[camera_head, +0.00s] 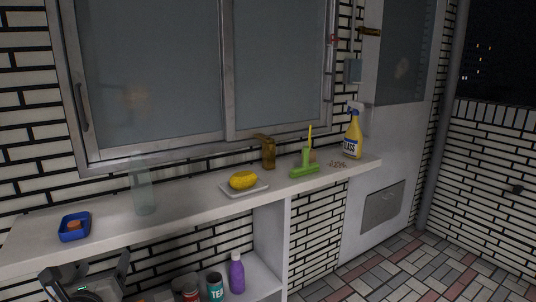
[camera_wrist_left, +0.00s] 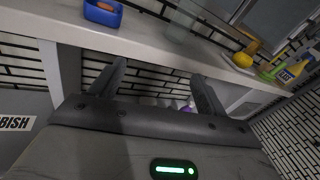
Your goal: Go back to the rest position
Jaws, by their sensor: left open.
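My left gripper (camera_head: 88,276) is at the bottom left of the head view, in front of the counter and below its top edge. In the left wrist view its two dark fingers (camera_wrist_left: 158,85) stand wide apart with nothing between them. It touches no object that I can see. My right gripper is in neither view.
A white counter (camera_head: 105,225) runs under the window. A lower shelf holds tins and a purple bottle (camera_head: 237,275).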

